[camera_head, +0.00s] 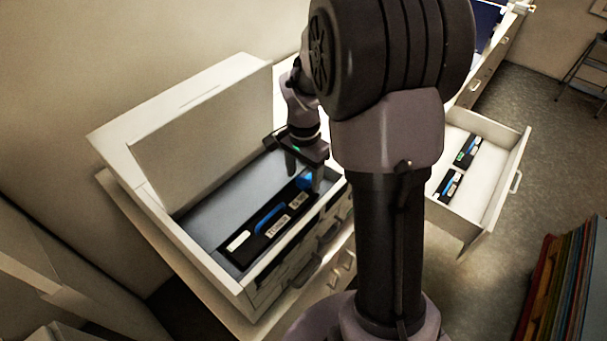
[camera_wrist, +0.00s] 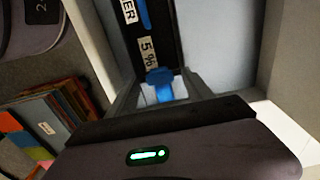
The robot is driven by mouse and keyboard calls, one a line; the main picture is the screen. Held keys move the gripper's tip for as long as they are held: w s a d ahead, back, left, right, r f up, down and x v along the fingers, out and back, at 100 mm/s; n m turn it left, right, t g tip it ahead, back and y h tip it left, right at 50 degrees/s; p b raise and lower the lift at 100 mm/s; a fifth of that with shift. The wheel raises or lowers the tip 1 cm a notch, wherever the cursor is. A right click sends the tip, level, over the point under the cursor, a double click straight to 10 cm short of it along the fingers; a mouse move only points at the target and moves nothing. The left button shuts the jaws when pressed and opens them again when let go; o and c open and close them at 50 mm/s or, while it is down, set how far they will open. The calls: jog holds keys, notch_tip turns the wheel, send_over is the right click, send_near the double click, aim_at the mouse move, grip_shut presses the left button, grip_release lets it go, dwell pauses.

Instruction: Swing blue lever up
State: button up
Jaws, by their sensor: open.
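A black strip panel (camera_head: 250,236) with white labels lies inside the open-topped white case (camera_head: 175,238). A long blue bar (camera_head: 268,219) is set along it, and a rounded blue piece (camera_head: 305,182) is at its right end. I cannot tell which blue part is the lever. My gripper (camera_head: 304,174) points down into the case with its fingers apart, near the rounded piece. In the wrist view the rounded blue piece (camera_wrist: 159,83) shows just beyond my gripper, below a "5 %" label. The end of the blue bar (camera_wrist: 145,15) shows above. Contact is unclear.
The raised lid (camera_head: 205,125) stands behind the panel. At right, an open drawer (camera_head: 505,180) holds similar black strips with blue and green parts. Coloured folders (camera_head: 565,290) stand at lower right. My arm hides part of the middle.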

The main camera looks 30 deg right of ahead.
aim_at(306, 179)
grip_shut()
jog(key=shift+d+r+y+p, duration=0.3)
jog(key=shift+r+y+p, duration=0.25)
jog(key=shift+p, duration=0.7)
jog(key=p, duration=0.1)
jog(key=g+y+p, duration=0.1)
jog(key=shift+w+d+r+y+p, duration=0.25)
jog(key=shift+d+r+p, duration=0.1)
jog(key=shift+d, duration=0.05)
jog(key=p, duration=0.1)
jog(key=d+y+p, duration=0.1)
jog(key=y+p, duration=0.1)
jog(key=p, duration=0.1)
jog(key=shift+w+d+r+g, duration=0.2)
jog(key=shift+w+r+g, duration=0.05)
jog(key=shift+g, duration=0.15)
jog(key=y+p, duration=0.1)
jog(key=d+g+y+p, duration=0.1)
jog(key=y, duration=0.1)
jog(key=shift+w+d+f, duration=0.1)
jog(key=shift+w+d, duration=0.15)
jog(key=shift+w, duration=0.05)
jog(key=shift+w+d+f+g+y, duration=0.15)
jog(key=shift+d+g+y, duration=0.25)
jog(key=shift+y, duration=0.45)
jog(key=shift+w+d+f+g+y, duration=0.1)
jog(key=shift+w+d+g+y, duration=0.1)
jog(key=shift+d+y, duration=0.5)
jog(key=shift+a+b, duration=0.1)
jog(key=shift+b, duration=0.2)
